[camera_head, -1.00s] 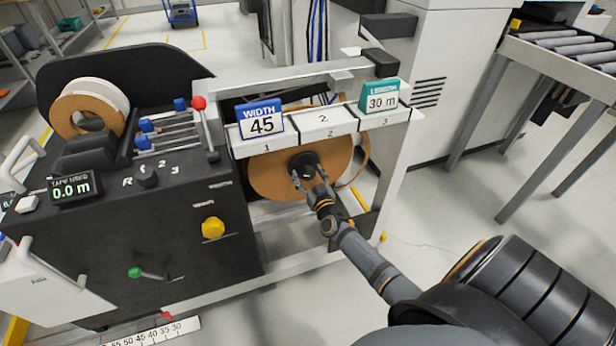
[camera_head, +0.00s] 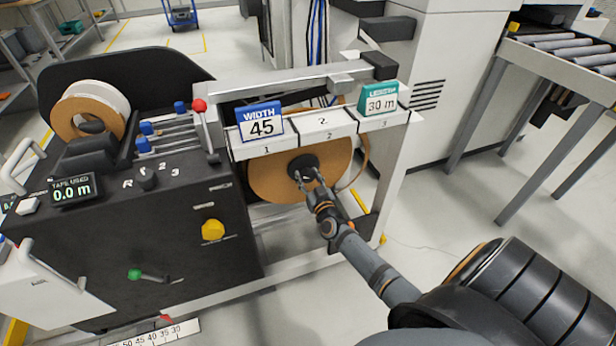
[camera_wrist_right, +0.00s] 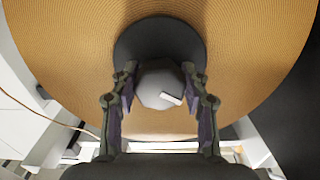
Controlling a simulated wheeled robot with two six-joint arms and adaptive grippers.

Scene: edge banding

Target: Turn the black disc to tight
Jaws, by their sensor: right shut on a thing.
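The black disc (camera_head: 302,162) sits at the centre of the large brown tape roll (camera_head: 265,183), under the numbered shelf. In the right wrist view the black disc (camera_wrist_right: 160,38) is round and flat, with a paler faceted knob (camera_wrist_right: 155,84) in front. A short white mark lies at the knob's lower right. My right gripper (camera_head: 309,178) reaches the disc from the lower right. Its two fingers (camera_wrist_right: 160,95) stand on either side of the knob, shut on it. The exact contact points are hard to see. My left gripper is not in view.
White panels numbered 1 to 3 (camera_head: 325,130) lie just above the roll, with a WIDTH 45 sign (camera_head: 261,122) and a 30 m sign (camera_head: 380,99). The dark control cabinet (camera_head: 130,235) stands left. A roller conveyor (camera_head: 565,60) is at the right. Open floor lies between.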

